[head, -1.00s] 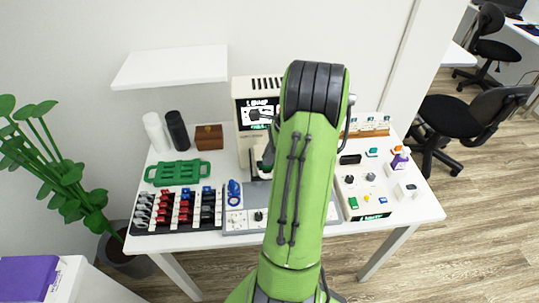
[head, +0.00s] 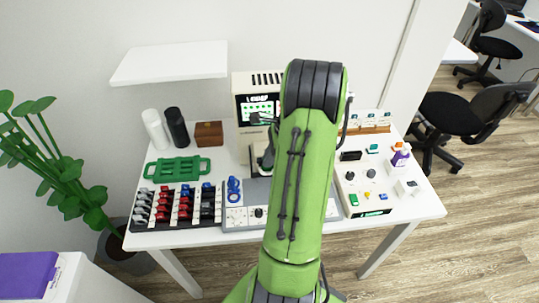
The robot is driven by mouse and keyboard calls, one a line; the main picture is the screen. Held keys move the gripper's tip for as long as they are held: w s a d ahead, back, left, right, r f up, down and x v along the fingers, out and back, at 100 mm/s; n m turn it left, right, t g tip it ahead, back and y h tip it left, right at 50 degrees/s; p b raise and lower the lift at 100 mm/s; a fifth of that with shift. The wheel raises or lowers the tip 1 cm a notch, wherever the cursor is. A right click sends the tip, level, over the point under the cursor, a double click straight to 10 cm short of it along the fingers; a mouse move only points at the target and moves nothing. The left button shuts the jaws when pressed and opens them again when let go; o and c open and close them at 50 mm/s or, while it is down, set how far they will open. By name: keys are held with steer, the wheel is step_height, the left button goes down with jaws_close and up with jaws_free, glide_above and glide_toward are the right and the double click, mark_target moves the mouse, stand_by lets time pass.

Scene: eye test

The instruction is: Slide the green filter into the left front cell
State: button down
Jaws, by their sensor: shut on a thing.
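My gripper (head: 262,119) shows only in part, as a dark shape in front of the cream device's screen, left of my green arm. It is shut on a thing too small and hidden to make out. I cannot pick out the green filter for certain. The cream device (head: 242,133) stands at the back middle of the table; its screen (head: 256,102) reads what looks like "1 SHARP" above a row of green marks. My arm hides its right side, and I cannot make out the left front cell. The black rack (head: 135,226) at the front left holds grey, red, blue and dark pieces.
A green tray (head: 150,172) lies behind the rack, with white (head: 155,129) and black (head: 177,127) cylinders and a brown box (head: 209,134) beyond. A blue object (head: 233,188) stands on the grey panel (head: 236,226). A control panel (head: 372,196) lies right. A white shelf (head: 170,66) overhangs the back left.

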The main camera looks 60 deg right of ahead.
steer(key=shift+f, duration=0.35)
steer(key=c, duration=1.2)
jaws_free()
steer(key=shift+o, duration=0.2)
steer(key=p+v, duration=0.6)
steer(key=v, duration=0.9)
steer(key=shift+d+r, duration=0.15)
steer(key=shift+r, duration=0.2)
